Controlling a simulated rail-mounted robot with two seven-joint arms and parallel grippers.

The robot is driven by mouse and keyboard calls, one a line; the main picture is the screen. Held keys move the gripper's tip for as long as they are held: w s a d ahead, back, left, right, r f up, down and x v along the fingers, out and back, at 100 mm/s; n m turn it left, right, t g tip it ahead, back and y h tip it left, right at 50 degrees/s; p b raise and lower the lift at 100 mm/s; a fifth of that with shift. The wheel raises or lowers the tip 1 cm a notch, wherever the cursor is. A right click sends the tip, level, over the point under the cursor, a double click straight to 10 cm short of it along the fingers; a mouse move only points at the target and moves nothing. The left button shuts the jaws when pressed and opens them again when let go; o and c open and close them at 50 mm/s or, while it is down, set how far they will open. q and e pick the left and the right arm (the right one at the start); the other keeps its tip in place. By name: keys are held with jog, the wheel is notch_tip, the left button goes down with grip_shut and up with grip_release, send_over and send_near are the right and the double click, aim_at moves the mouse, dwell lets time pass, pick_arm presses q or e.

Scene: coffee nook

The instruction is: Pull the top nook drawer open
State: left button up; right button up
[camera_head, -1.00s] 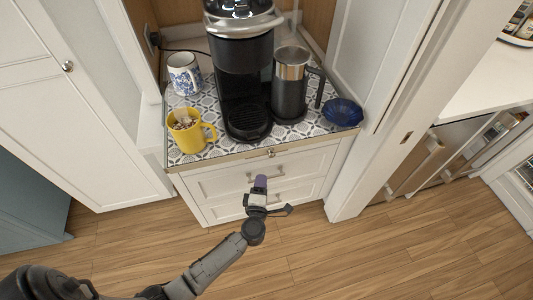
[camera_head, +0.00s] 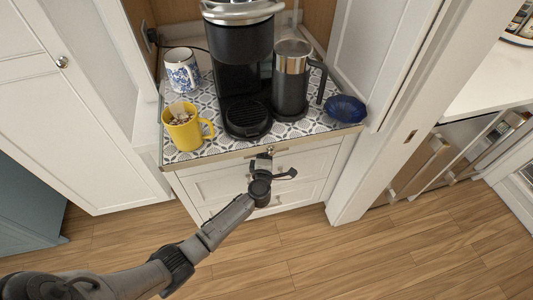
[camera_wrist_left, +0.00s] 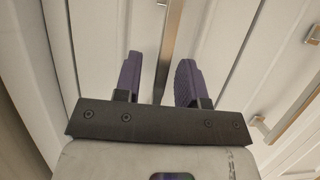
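The top nook drawer (camera_head: 308,163) is a white panel front below the patterned counter, and it looks shut. My left gripper (camera_head: 266,158) is in front of the upper part of the drawer front, close under the counter edge, and hides the middle of the front. In the left wrist view the two purple fingers of my left gripper (camera_wrist_left: 158,78) are apart. A narrow metallic strip (camera_wrist_left: 171,45) shows between them; I cannot tell whether they touch it. A bar handle (camera_wrist_left: 290,113) lies to the right of the fingers. My right gripper is not in view.
On the counter (camera_head: 205,98) stand a coffee maker (camera_head: 240,60), a metal-and-black jug (camera_head: 290,85), a yellow mug (camera_head: 183,130), a blue-patterned mug (camera_head: 182,70) and a blue bowl (camera_head: 346,109). White cabinet panels flank the nook. The wooden floor (camera_head: 330,260) in front is clear.

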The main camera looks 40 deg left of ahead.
pick_arm(q)
grip_shut()
dwell(0.4)
